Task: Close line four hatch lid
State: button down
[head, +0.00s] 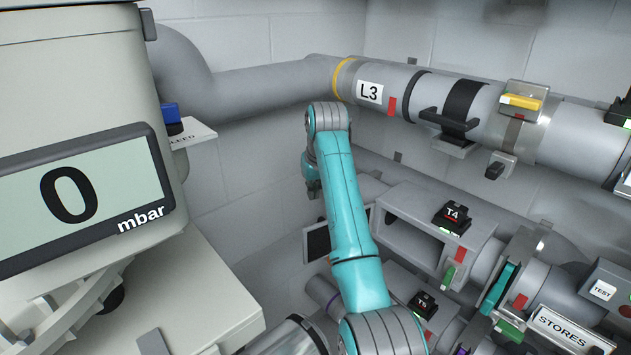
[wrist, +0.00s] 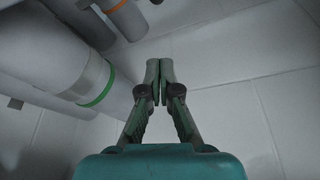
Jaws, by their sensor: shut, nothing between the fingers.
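The line four station is a grey box with a black T4 block (head: 452,218) on top, right of my arm in the head view. Its front is open and dark inside (head: 405,238). A dark panel with a pale rim (head: 318,242), perhaps the hatch lid, stands out left of the box, partly hidden behind my arm. My gripper is shut and empty in the wrist view (wrist: 160,72), its fingertips together before a bare block wall. In the head view my arm's end is mostly hidden behind its own links, above and left of that panel.
The large L3 pipe (head: 400,90) crosses above the box. A T5 block (head: 422,305) sits below it. A machine with a 0 mbar display (head: 80,200) fills the left. The wrist view shows a pipe with a green band (wrist: 100,88) close at left.

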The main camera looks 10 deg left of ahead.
jog(key=s+f, duration=0.1)
jog(key=d+f, duration=0.1)
jog(key=s+f, duration=0.1)
jog(key=shift+s+d, duration=0.3)
jog(key=shift+s, duration=0.05)
jog(key=shift+d, duration=0.1)
dwell(0.6)
